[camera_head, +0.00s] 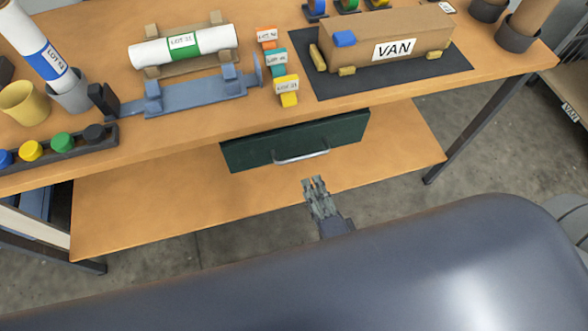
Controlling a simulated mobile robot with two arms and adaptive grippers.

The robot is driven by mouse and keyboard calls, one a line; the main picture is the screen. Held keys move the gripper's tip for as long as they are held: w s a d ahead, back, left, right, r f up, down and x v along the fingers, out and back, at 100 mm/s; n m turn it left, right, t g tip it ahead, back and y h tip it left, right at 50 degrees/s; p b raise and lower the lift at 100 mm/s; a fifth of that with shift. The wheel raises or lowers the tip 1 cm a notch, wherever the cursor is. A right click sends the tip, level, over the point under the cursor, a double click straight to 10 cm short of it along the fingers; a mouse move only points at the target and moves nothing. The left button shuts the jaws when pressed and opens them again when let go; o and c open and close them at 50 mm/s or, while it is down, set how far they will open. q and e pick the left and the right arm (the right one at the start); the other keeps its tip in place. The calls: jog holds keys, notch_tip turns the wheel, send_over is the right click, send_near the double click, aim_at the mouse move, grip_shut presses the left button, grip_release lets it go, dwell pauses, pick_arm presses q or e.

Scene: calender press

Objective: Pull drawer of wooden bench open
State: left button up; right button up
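The wooden bench (200,128) spans the upper part of the head view. Its drawer (245,153) has a dark green front directly under the front edge of the bench top. No inside of the drawer shows. A pale metal bar handle (302,157) is on the drawer front. My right gripper (313,180) is just below the handle in the picture, pointing up toward it, with a visible gap between them. Its fingertips look close together, but whether it is open or shut is unclear. Nothing shows between the fingers. My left gripper is not in view.
A lower wooden shelf (150,222) lies under the drawer, bare where visible. Bench legs (475,130) stand at both sides. On top are a white roll (210,45), coloured lot blocks (287,90) and a wooden VAN block (385,38) on a dark mat.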

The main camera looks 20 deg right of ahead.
aim_at(304, 155)
jog(key=shift+m+h, duration=0.3)
jog(key=shift+m, duration=0.1)
jog(key=x, duration=0.3)
jog(key=r+x, duration=0.1)
jog(key=x, duration=0.3)
jog(key=p+x, duration=0.1)
jog(key=x, duration=0.2)
jog(key=shift+w+d+r, duration=0.25)
jog(key=shift+w+r, duration=0.05)
jog(key=shift+w, duration=0.2)
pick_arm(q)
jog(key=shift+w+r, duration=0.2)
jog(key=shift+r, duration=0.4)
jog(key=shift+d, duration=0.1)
pick_arm(e)
grip_shut()
